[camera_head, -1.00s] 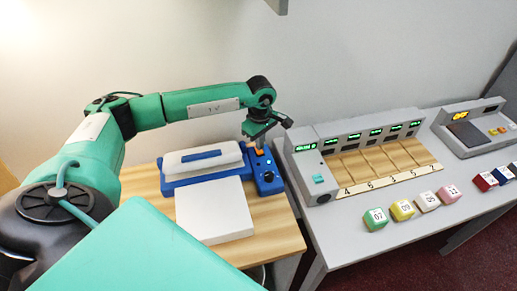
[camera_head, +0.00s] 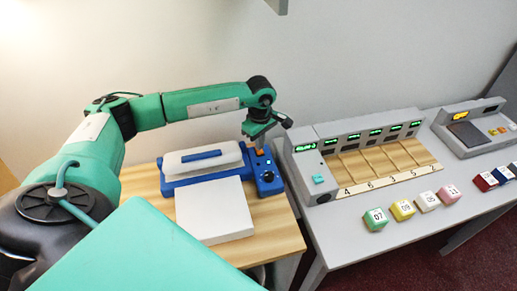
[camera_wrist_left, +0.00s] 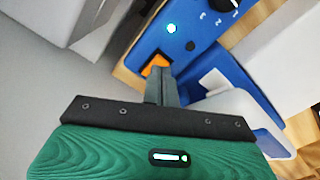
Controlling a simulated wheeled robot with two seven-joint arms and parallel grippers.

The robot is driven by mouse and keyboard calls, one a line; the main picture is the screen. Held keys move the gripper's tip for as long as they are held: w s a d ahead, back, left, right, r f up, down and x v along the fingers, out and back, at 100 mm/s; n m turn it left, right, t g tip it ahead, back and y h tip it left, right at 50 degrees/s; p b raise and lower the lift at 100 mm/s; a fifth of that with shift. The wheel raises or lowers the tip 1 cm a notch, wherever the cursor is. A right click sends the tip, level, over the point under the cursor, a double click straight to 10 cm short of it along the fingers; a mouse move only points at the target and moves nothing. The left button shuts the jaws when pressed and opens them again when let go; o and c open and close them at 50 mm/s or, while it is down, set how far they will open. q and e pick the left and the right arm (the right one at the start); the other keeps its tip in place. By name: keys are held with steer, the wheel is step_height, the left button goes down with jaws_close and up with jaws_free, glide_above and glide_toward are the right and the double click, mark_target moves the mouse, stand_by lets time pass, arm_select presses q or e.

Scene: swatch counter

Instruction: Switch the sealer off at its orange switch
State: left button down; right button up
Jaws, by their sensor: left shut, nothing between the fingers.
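The blue and white sealer (camera_head: 203,160) stands on the wooden table, with a blue control panel (camera_head: 267,181) at its right end. The orange switch (camera_head: 259,152) is at the far end of that panel; in the left wrist view the orange switch (camera_wrist_left: 155,64) shows right at the fingertips, partly hidden by them. My left gripper (camera_head: 255,142) points down over the switch. In the left wrist view its fingers (camera_wrist_left: 162,74) are together and empty. I cannot tell whether they touch the switch. A lit white lamp (camera_wrist_left: 172,29) and a dark knob show on the panel. My right gripper is out of view.
A white slab (camera_head: 214,210) lies in front of the sealer on the wooden table (camera_head: 265,235). To the right, a grey sorting unit (camera_head: 318,180) with green displays and several coloured cubes (camera_head: 402,210) stand on a grey counter. A grey device (camera_head: 476,128) stands farther right.

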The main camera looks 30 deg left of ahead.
arm_select(q)
steer(key=shift+f+b, duration=0.9)
steer(key=shift+f, duration=0.1)
stand_by(0.5)
steer(key=shift+s, duration=0.1)
steer(key=shift+r+p, duration=0.5)
steer(key=shift+r, duration=0.35)
steer(key=shift+r+p, duration=1.05)
steer(key=shift+r, duration=1.65)
